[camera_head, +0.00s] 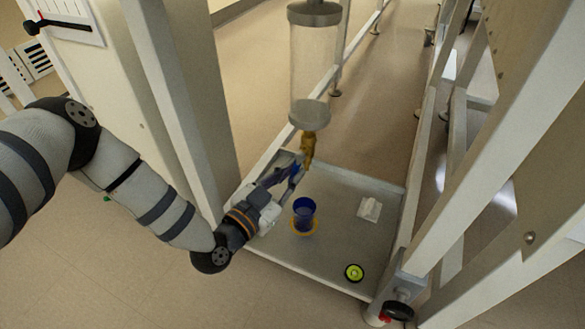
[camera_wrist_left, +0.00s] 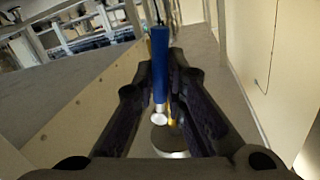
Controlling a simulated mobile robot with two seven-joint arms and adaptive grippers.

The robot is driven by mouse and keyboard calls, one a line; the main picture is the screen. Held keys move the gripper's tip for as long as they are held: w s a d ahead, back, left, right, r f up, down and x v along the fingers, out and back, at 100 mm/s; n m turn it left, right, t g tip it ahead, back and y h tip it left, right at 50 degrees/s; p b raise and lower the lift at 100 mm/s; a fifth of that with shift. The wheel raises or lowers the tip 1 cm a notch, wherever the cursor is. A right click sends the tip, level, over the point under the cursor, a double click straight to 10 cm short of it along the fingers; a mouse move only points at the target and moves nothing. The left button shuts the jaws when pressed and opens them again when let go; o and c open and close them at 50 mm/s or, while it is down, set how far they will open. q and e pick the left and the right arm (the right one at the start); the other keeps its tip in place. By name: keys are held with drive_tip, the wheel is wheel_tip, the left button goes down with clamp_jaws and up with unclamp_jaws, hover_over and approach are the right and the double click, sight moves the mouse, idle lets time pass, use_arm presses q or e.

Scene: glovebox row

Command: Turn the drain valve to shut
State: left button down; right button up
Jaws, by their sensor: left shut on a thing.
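The drain valve has a brass body (camera_head: 309,147) under a clear cylinder (camera_head: 314,65) with grey end caps. Its blue lever (camera_wrist_left: 160,62) shows between the fingers in the left wrist view, with a pale round end and a bit of brass beside it. My left gripper (camera_head: 294,173) reaches in from the left, just below and left of the brass body, and is shut on the blue lever. The fingers hide much of the lever in the head view, so its exact angle is unclear. My right gripper is out of view.
Below is a grey tray (camera_head: 335,258) with a raised rim. On it are a blue cup (camera_head: 304,213) in a yellow ring, a white folded cloth (camera_head: 369,209) and a yellow-green round item (camera_head: 354,272). White frame posts (camera_head: 180,90) flank the space.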

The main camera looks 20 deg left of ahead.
use_arm(q)
drive_tip(key=a+r+m+g+y+p, duration=0.1)
drive_tip(key=a+r+m+y+p, duration=0.2)
drive_tip(key=m+p, duration=1)
drive_tip(key=shift+a+r+p, duration=0.35)
drive_tip(key=shift+r+p, duration=0.15)
drive_tip(key=shift+r, duration=0.6)
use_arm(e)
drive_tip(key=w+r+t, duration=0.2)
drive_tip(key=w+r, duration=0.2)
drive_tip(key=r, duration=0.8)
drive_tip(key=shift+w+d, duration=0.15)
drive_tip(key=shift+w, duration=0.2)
use_arm(q)
drive_tip(key=c, duration=1.6)
unclamp_jaws()
drive_tip(key=shift+c, duration=0.2)
drive_tip(key=s+r, duration=0.2)
drive_tip(key=s, duration=0.9)
drive_tip(key=shift+s+a+r, duration=0.15)
drive_tip(key=shift+s+a, duration=0.05)
drive_tip(key=shift+s, duration=0.15)
